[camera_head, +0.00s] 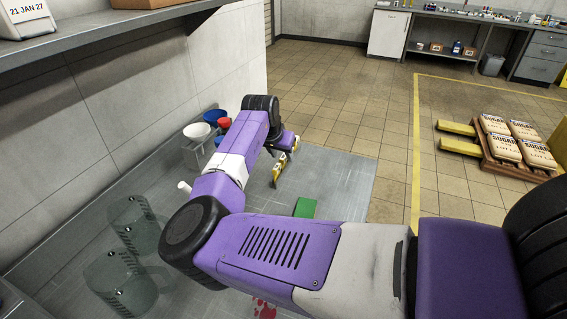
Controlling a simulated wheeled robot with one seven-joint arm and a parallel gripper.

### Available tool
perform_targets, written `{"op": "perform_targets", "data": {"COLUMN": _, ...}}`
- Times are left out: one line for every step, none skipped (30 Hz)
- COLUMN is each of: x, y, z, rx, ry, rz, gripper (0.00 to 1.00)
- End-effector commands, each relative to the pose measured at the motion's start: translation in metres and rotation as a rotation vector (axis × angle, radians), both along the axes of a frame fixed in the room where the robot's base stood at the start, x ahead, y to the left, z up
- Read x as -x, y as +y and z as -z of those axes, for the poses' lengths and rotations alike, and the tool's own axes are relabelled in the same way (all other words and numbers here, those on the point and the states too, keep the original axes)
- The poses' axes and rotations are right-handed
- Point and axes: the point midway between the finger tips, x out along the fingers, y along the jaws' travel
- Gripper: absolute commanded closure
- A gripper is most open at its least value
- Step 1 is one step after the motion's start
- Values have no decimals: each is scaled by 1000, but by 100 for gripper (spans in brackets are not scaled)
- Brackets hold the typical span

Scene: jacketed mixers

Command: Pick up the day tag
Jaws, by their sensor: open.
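My purple arm reaches over a grey work surface (338,184). My gripper (281,172), with yellow-marked fingers, is open and points down above the far part of that surface. I see nothing held in it. No object is plainly recognisable as the day tag. A white box (28,18) on the upper-left shelf bears the date "21 JAN 27", far from my gripper. A plain green flat piece (305,207) lies on the surface, nearer than my gripper; I cannot tell what it is. My arm hides part of the surface.
Two clear jacketed vessels (122,281) stand at left. White, blue and red bowls (197,131) sit by the wall. The shelf (100,38) overhangs at upper left. Sugar sacks (517,137) lie on a pallet at right.

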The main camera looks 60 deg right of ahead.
Motion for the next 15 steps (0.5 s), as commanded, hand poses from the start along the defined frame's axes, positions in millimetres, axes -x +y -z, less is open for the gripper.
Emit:
{"op": "perform_targets", "data": {"x": -1, "y": -3, "z": 4, "rx": -3, "ry": -1, "rz": 0, "gripper": 59}}
{"op": "perform_targets", "data": {"x": -2, "y": -5, "z": 8, "rx": -3, "ry": -1, "rz": 0, "gripper": 59}}
{"op": "perform_targets", "data": {"x": -3, "y": -9, "z": 13, "rx": -3, "ry": -1, "rz": 0, "gripper": 59}}
{"op": "perform_targets", "data": {"x": -3, "y": -11, "z": 17, "rx": -3, "ry": -1, "rz": 0, "gripper": 59}}
{"op": "perform_targets", "data": {"x": -4, "y": -13, "z": 21, "rx": -3, "ry": -1, "rz": 0, "gripper": 59}}
{"op": "perform_targets", "data": {"x": -4, "y": -16, "z": 26, "rx": -1, "ry": 1, "rz": 0, "gripper": 59}}
{"op": "perform_targets", "data": {"x": -4, "y": -18, "z": 29, "rx": -2, "ry": 1, "rz": 0, "gripper": 59}}
{"op": "perform_targets", "data": {"x": -4, "y": -19, "z": 32, "rx": -1, "ry": 0, "rz": 0, "gripper": 59}}
{"op": "perform_targets", "data": {"x": -4, "y": -21, "z": 35, "rx": 0, "ry": 0, "rz": 0, "gripper": 59}}
{"op": "perform_targets", "data": {"x": -4, "y": -22, "z": 36, "rx": 0, "ry": 0, "rz": 0, "gripper": 59}}
{"op": "perform_targets", "data": {"x": -5, "y": -22, "z": 37, "rx": 0, "ry": -1, "rz": 0, "gripper": 59}}
{"op": "perform_targets", "data": {"x": -5, "y": -22, "z": 38, "rx": 0, "ry": -1, "rz": 0, "gripper": 59}}
{"op": "perform_targets", "data": {"x": -5, "y": -23, "z": 38, "rx": 1, "ry": -1, "rz": 0, "gripper": 59}}
{"op": "perform_targets", "data": {"x": -5, "y": -23, "z": 38, "rx": 1, "ry": -1, "rz": 0, "gripper": 59}}
{"op": "perform_targets", "data": {"x": -5, "y": -23, "z": 38, "rx": 1, "ry": -1, "rz": 0, "gripper": 59}}
